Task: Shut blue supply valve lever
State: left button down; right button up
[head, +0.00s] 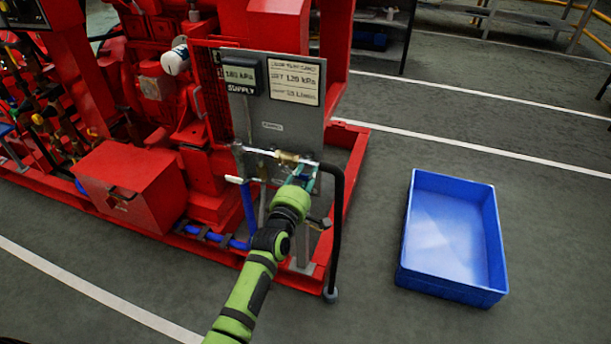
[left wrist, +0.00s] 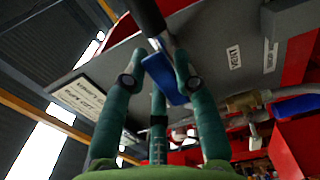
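My left gripper (head: 303,176) is at the right end of the pipe fittings on the grey panel, close to the black hose. In the left wrist view its teal fingers (left wrist: 160,62) lean together on either side of a blue lever (left wrist: 165,82), which appears pinched between the tips. The panel (head: 275,118) carries a gauge marked SUPPLY (head: 243,77). The wrist view does not show clearly which lever is the supply one. My right gripper is out of view.
The red pumpset (head: 130,185) stands behind and left of the panel. A black hose (head: 338,225) hangs down to the floor just right of my gripper. An empty-looking blue crate (head: 410,225) stands on the floor at right, with clear floor around it.

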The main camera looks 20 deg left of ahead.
aim_at(290, 172)
pick_arm(q)
jog(key=shift+r, duration=0.15)
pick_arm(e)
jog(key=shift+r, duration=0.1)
